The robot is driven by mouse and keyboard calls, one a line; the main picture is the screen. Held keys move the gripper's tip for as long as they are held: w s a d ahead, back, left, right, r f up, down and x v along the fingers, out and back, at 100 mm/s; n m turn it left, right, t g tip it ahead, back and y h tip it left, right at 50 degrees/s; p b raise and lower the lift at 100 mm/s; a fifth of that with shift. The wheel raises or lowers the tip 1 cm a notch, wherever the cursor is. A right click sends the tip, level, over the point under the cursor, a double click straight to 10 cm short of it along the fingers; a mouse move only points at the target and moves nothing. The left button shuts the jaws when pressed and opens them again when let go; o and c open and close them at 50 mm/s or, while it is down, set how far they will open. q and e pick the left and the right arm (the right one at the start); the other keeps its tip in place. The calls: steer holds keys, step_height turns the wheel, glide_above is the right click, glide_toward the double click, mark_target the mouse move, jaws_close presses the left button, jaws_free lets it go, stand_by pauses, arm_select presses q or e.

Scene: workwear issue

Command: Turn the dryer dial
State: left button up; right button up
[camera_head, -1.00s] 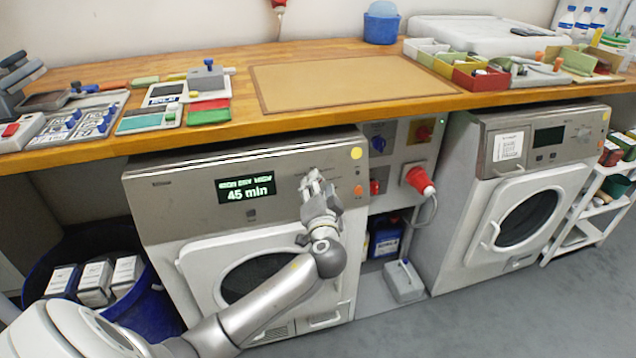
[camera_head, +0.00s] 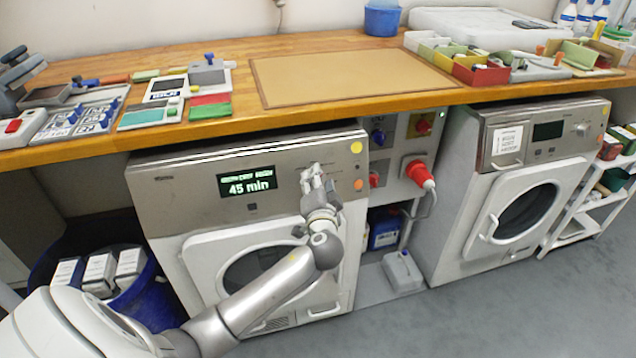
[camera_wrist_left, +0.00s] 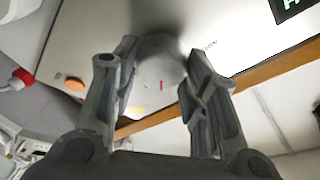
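The near dryer (camera_head: 175,208) stands under the wooden counter. Its display (camera_head: 247,185) reads 45 min. My left gripper (camera_head: 317,178) is at the control panel, right of the display, and covers the dial in the head view. In the left wrist view, the round grey dial (camera_wrist_left: 154,75) with a small red mark shows between the two fingers of my left gripper (camera_wrist_left: 162,55). The fingers are apart, with a gap on each side of the dial; contact is not clear. My right gripper is in neither view.
An orange button (camera_head: 358,184) sits on the panel to the right of the gripper. The counter (camera_head: 330,115) overhangs the dryer just above it. A second dryer (camera_head: 462,210) stands to the right, past a red plug (camera_head: 420,174). A blue bin (camera_head: 150,305) with boxes is at left.

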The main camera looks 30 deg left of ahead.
arm_select(q)
steer(key=o, duration=0.4)
steer(key=v, duration=1.2)
steer(key=shift+f, duration=0.1)
